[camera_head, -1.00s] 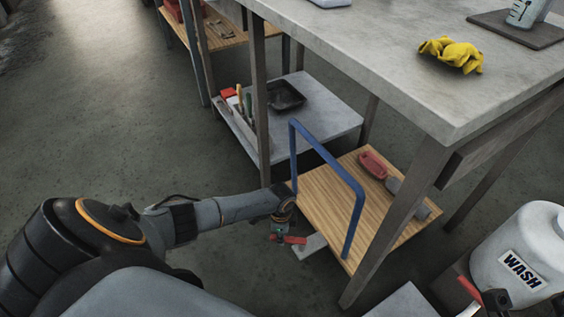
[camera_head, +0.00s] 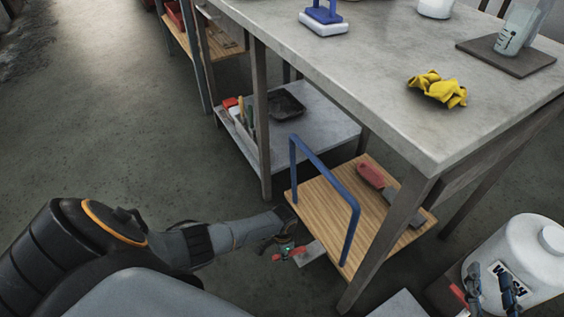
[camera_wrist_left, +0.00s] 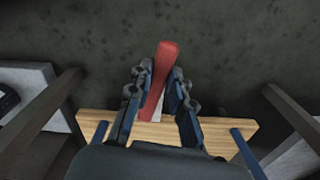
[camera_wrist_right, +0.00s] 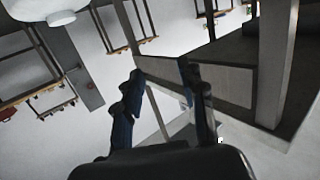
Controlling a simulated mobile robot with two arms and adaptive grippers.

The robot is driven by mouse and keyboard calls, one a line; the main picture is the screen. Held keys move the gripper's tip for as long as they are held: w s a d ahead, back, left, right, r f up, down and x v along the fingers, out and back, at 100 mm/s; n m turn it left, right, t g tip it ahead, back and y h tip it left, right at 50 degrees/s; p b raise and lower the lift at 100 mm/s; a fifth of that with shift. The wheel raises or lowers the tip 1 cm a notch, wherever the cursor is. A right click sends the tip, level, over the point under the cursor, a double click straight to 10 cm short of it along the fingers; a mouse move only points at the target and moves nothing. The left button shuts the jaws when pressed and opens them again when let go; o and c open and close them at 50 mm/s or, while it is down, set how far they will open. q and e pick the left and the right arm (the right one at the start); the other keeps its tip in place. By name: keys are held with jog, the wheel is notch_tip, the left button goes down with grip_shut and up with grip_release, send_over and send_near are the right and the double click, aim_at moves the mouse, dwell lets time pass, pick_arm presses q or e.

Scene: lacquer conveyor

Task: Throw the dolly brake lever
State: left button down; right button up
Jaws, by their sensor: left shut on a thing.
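The dolly (camera_head: 310,210) is a low wooden platform with a blue tubular handle (camera_head: 325,172), partly under the grey table. Its red brake lever (camera_head: 299,252) sticks out low at the near left edge, by a pale plate (camera_head: 313,254). My left gripper (camera_head: 284,250) is at this lever. In the left wrist view the red lever (camera_wrist_left: 160,75) lies between both fingers (camera_wrist_left: 155,105), and the gripper is shut on it. My right gripper (camera_head: 491,288) is at the lower right, in front of the white WASH container. Its fingers (camera_wrist_right: 163,105) are apart and empty.
The grey table (camera_head: 370,90) carries a yellow glove (camera_head: 437,90), a blue-handled brush (camera_head: 323,18) and a beaker (camera_head: 514,38). Table legs (camera_head: 385,245) stand close to the dolly. The WASH container (camera_head: 518,255) is at the right. Floor at left is clear.

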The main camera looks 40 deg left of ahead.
pick_arm(q)
jog(key=shift+s+d, duration=0.1)
jog(key=shift+d, duration=0.15)
pick_arm(e)
jog(key=shift+s+d+f+g+h, duration=0.15)
jog(key=shift+f+g, duration=0.2)
jog(key=shift+f, duration=0.15)
jog(key=shift+s+d+f+g+h, duration=0.1)
jog(key=shift+s+f+g+h, duration=0.05)
jog(key=shift+f+g, duration=0.3)
pick_arm(q)
jog(key=shift+n, duration=0.3)
pick_arm(e)
jog(key=shift+f, duration=0.1)
pick_arm(q)
jog(key=c, duration=1.2)
grip_release()
jog(key=shift+a+r, duration=0.1)
jog(key=shift+r, duration=0.6)
notch_tip(320, 180, up, 11)
jog(key=shift+f, duration=0.15)
